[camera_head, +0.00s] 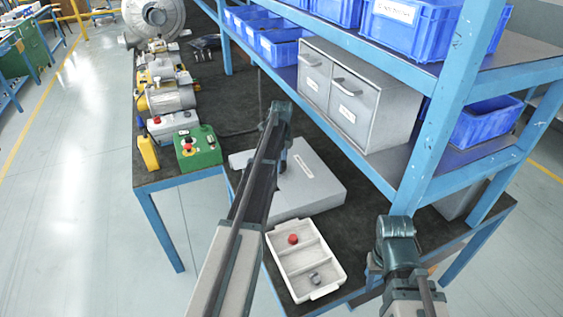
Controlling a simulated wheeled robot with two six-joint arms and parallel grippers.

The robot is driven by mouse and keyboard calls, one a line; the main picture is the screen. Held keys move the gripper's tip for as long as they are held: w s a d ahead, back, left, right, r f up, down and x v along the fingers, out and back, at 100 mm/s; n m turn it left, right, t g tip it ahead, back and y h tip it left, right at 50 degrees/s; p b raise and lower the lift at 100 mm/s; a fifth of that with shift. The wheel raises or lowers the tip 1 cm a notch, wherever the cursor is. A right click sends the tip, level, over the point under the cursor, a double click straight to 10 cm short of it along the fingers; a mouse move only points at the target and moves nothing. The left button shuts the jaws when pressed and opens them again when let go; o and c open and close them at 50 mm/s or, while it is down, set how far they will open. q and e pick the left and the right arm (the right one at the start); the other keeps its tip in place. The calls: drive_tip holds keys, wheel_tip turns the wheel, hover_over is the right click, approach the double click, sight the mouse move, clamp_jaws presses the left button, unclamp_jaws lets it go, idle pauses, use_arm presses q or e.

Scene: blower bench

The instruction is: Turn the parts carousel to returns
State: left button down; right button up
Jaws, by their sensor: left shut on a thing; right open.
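A pale grey, low, flat-topped unit (318,190) with a small white label sits on the dark bench top at the middle. It looks like the parts carousel, but its label is too small to read. My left gripper (283,163) reaches down onto its top and is shut on a part of it. The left arm hides that part and the unit's left portion, so I cannot tell which way it is turned. My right gripper (374,270) is open at the lower right, apart from the unit, near the bench's front edge; its fingers are mostly hidden.
A white divided tray (336,258) holds a red piece (293,239) and a grey piece (315,278). A green control box (200,150) and motors stand at the left. A grey drawer cabinet (385,100) and blue shelf post (440,110) crowd the right, with blue bins above.

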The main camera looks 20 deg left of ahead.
use_arm(q)
drive_tip(key=shift+m, duration=0.6)
idle(0.3)
drive_tip(key=shift+c, duration=1)
unclamp_jaws()
drive_tip(key=shift+r, duration=0.1)
wheel_tip(320, 180, up, 14)
drive_tip(key=p, duration=1.4)
drive_tip(key=shift+f, duration=0.2)
